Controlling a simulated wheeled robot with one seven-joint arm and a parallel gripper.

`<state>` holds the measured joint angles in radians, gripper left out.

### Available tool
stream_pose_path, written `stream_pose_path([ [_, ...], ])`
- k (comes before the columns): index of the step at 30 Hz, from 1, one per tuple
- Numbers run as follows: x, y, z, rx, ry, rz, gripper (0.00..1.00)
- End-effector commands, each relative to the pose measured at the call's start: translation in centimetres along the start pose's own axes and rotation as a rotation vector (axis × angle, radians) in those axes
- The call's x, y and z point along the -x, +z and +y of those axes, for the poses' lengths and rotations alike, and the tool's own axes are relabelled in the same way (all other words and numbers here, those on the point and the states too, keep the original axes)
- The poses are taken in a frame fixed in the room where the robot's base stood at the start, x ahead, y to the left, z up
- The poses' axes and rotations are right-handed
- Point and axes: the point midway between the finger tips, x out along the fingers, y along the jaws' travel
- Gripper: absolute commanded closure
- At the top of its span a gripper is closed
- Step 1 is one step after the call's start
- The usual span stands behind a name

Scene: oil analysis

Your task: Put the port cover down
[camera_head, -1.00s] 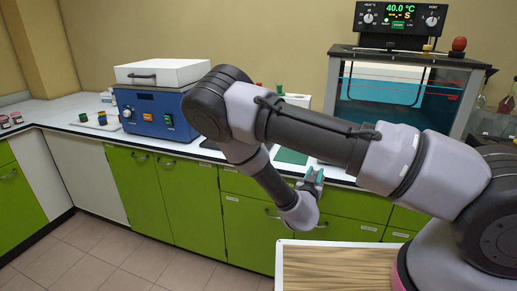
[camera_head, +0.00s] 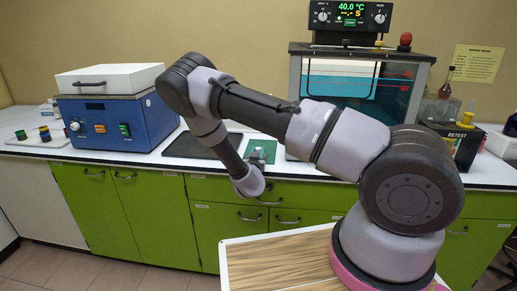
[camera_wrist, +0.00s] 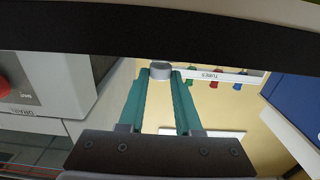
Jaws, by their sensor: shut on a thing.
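The port cover (camera_wrist: 160,70) is a small pale grey round piece, seen in the wrist view between the tips of my gripper (camera_wrist: 160,77). The two teal fingers are shut on its sides. In the head view my gripper (camera_head: 259,153) is small, at the end of my arm over the front part of the counter. The cover is too small there to make out clearly. A green patch lies behind the fingers on the counter.
A blue machine with a white lid (camera_head: 112,120) stands left on the counter (camera_head: 310,172), with a dark mat (camera_head: 200,145) beside it. A glass water bath (camera_head: 365,85) reading 40.0 °C stands behind my arm. A tray with coloured caps (camera_head: 40,140) is far left.

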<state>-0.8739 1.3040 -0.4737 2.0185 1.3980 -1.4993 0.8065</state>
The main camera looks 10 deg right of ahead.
Motion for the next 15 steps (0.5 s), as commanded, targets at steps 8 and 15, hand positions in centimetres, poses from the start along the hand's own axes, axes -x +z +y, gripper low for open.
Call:
stream_pose_path([
  [8,-2.4,0.0,0.0,-0.001,0.001,0.001,1.0],
  [15,-4.9,0.6,0.0,0.001,-0.001,-0.001,1.0],
])
